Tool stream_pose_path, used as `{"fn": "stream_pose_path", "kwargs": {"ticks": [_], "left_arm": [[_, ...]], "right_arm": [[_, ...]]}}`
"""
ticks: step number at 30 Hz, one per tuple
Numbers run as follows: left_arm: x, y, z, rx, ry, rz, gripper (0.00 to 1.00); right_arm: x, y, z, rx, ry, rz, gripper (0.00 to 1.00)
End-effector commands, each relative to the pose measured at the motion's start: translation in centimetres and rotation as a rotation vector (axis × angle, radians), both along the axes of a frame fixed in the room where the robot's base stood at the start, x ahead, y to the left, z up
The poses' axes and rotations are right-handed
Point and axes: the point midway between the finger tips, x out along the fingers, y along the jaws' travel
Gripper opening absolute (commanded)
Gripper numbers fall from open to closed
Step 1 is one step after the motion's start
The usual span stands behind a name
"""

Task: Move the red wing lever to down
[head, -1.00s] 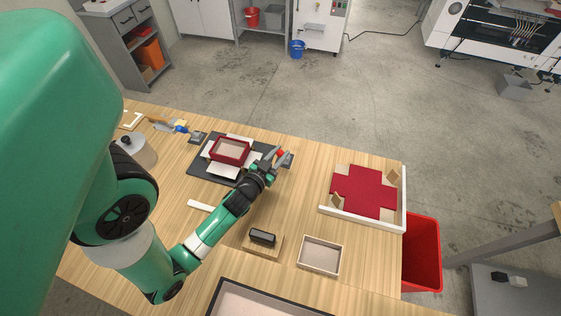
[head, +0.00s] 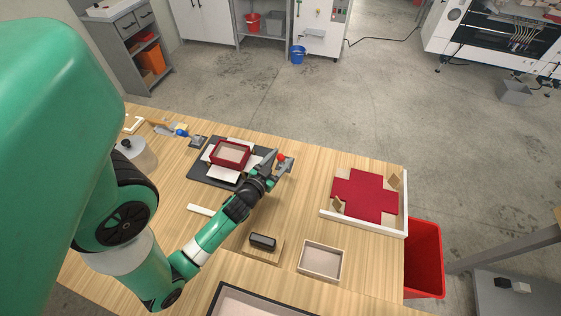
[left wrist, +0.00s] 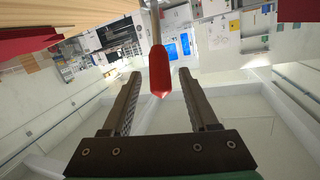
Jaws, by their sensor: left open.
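The red wing lever (head: 281,157) shows as a red knob at the right side of the box former (head: 195,174), a dark plate holding a dark red box (head: 231,153) with white flaps. In the left wrist view the lever's red handle (left wrist: 159,72) hangs on a thin rod between the finger lines of my left gripper (left wrist: 157,78). My left gripper (head: 277,160) is open, with its fingers on either side of the red knob. Whether a finger touches it I cannot tell. My right gripper is in neither view.
A blue-knobbed lever (head: 181,132) stands at the former's far left. A white-edged tray (head: 364,225) with a red cross-shaped blank (head: 365,194) lies to the right. A small open tray (head: 321,261) and a dark block on a wooden base (head: 262,241) are in front. A red bin (head: 425,258) stands beyond the table edge.

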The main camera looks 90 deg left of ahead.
Motion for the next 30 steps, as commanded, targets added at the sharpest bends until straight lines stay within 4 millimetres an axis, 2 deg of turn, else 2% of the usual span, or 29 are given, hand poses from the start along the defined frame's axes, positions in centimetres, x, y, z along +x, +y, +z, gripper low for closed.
{"fn": "stream_pose_path", "kwargs": {"ticks": [6,15,20,28,30], "left_arm": [[-1.9,-2.7,0.0,-0.001,0.003,-0.002,0.60],[-5.5,-8.1,0.6,-0.002,0.005,-0.009,0.60],[-6.4,-9.2,1.3,-0.002,0.002,-0.004,0.60],[-6.6,-9.2,1.8,-0.001,0.001,0.000,0.60],[-6.6,-9.2,1.8,-0.001,0.001,0.000,0.71]], "right_arm": [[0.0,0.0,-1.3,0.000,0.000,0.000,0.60],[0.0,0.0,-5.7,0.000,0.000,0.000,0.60],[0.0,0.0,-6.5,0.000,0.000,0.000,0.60],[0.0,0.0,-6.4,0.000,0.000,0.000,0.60],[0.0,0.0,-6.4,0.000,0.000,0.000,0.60]]}}
